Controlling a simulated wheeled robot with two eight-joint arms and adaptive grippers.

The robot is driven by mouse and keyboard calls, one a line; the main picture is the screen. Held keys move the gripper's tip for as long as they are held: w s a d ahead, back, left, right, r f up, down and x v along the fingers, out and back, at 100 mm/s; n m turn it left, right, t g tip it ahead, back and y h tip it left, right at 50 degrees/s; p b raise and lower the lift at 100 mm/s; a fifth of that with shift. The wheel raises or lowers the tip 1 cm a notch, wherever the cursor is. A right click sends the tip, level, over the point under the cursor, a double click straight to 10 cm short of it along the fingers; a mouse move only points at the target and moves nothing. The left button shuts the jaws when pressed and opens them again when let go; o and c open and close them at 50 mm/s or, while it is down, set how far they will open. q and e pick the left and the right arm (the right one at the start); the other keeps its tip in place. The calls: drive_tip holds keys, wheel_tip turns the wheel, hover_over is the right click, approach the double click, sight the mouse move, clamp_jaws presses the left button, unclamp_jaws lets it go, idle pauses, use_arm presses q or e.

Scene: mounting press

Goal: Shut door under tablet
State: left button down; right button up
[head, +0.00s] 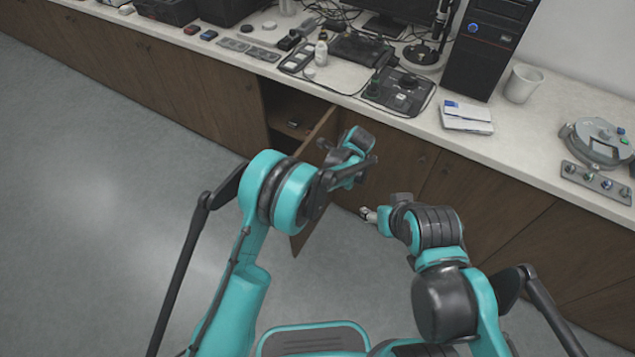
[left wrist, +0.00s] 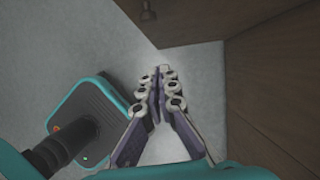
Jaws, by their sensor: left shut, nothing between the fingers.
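The wooden cabinet door (head: 311,143) stands open under the counter, jutting out over the floor beside a dark open compartment (head: 283,112). In the left wrist view, a door panel with a dark handle (left wrist: 147,12) lies ahead of my fingertips, with a gap of floor between. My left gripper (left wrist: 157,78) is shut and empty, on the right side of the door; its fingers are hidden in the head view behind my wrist. My right gripper (head: 367,214) is low, right of the door; its jaw state is unclear. A flat dark slab (head: 360,47) on the counter may be the tablet.
The counter (head: 490,150) runs above closed cabinet fronts (head: 500,200). In the left wrist view a cabinet front (left wrist: 280,95) stands close on the right. A control box (head: 398,90) sits near the counter edge. Open floor (head: 110,190) lies left of the door.

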use_arm(q)
drive_tip(key=w+a+f+b, duration=0.3)
drive_tip(key=a+f, duration=0.3)
drive_tip(key=f, duration=0.1)
drive_tip(key=shift+w+f, duration=0.2)
drive_tip(key=shift+w, duration=0.15)
drive_tip(key=shift+a, duration=0.15)
